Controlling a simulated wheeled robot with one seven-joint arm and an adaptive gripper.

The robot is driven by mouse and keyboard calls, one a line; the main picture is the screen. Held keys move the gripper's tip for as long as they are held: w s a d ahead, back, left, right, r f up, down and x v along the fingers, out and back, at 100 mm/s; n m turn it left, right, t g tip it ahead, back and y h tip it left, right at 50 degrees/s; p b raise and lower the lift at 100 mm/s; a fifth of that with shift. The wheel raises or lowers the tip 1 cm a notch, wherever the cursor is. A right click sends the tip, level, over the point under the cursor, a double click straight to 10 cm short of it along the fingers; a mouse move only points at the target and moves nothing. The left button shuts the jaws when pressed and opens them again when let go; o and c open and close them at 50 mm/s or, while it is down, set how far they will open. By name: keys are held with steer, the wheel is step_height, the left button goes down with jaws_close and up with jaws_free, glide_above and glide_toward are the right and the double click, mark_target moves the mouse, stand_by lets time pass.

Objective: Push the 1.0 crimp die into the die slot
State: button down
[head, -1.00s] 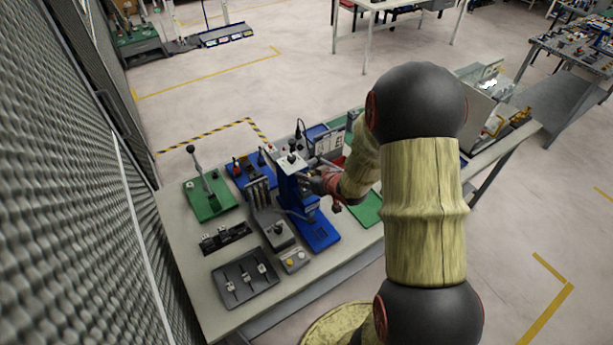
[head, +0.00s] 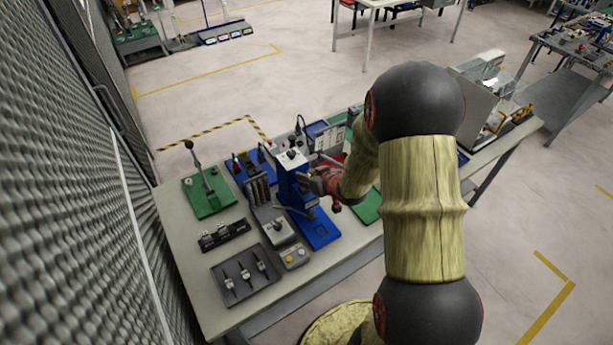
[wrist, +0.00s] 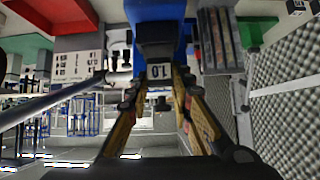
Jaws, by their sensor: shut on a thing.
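The 1.0 crimp die (wrist: 159,72) is a small pale block with a dark "10" marking, in the middle of the wrist view. My gripper (wrist: 159,86) is shut on it, with one finger on each side. The die is right up against the dark front of the blue press (wrist: 160,12). The die slot itself is hidden behind the die, so I cannot tell how deep the die sits. In the head view the blue press (head: 321,231) stands on the bench, and my gripper (head: 307,182) reaches its upper part from the right. The die is too small to make out there.
A dark tray (head: 233,292) with several small parts lies at the bench's front left. A green lever tool (head: 207,203) stands at the back left. A mesh wall (head: 60,190) runs along the left.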

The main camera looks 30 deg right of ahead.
steer(key=shift+f+b, duration=0.3)
steer(key=shift+f, duration=0.15)
steer(key=c, duration=1.6)
jaws_free()
steer(key=shift+o, duration=0.5)
steer(key=shift+r, duration=0.1)
steer(key=v, duration=1.2)
